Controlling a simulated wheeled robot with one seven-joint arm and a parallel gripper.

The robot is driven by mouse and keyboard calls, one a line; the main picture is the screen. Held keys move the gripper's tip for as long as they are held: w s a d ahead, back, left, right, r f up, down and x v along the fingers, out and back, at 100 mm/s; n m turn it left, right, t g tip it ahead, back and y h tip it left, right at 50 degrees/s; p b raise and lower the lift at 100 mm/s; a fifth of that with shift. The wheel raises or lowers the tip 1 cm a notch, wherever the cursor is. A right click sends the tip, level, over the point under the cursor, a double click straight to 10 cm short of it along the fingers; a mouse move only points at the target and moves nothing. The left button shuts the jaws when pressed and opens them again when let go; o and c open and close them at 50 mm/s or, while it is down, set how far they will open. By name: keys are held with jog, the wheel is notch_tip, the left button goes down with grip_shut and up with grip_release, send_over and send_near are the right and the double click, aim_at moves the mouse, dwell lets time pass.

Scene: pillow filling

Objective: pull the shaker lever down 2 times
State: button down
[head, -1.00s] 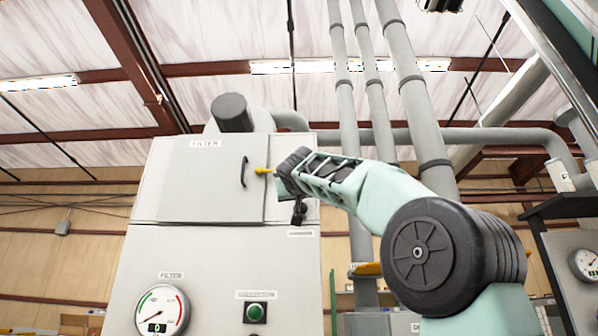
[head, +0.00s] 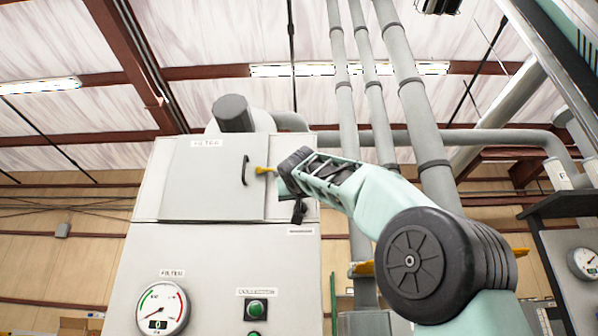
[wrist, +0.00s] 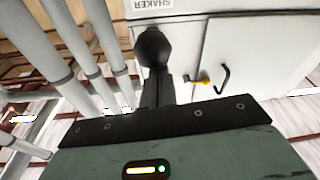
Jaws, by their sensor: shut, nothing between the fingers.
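The shaker lever shows as a black round knob (wrist: 152,46) in the wrist view, below the upside-down SHAKER label (wrist: 153,4). In the head view, a small dark piece (head: 298,211) that looks like the lever hangs just under my wrist, above a small label on the grey cabinet. My gripper (wrist: 156,88) is shut and empty, its dark fingers lined up with the knob in the wrist view. Whether they touch it I cannot tell. In the head view my wrist hides the fingers and most of the lever.
The grey filter cabinet (head: 210,255) has a door with a black handle (head: 244,170) and a yellow latch (head: 264,170) close left of my wrist. Below are a gauge (head: 161,308) and a green button (head: 255,308). Vertical pipes (head: 420,130) stand behind my arm.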

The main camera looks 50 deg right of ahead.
jog(key=b+v, duration=0.3)
jog(key=v, duration=1.4)
dwell(0.4)
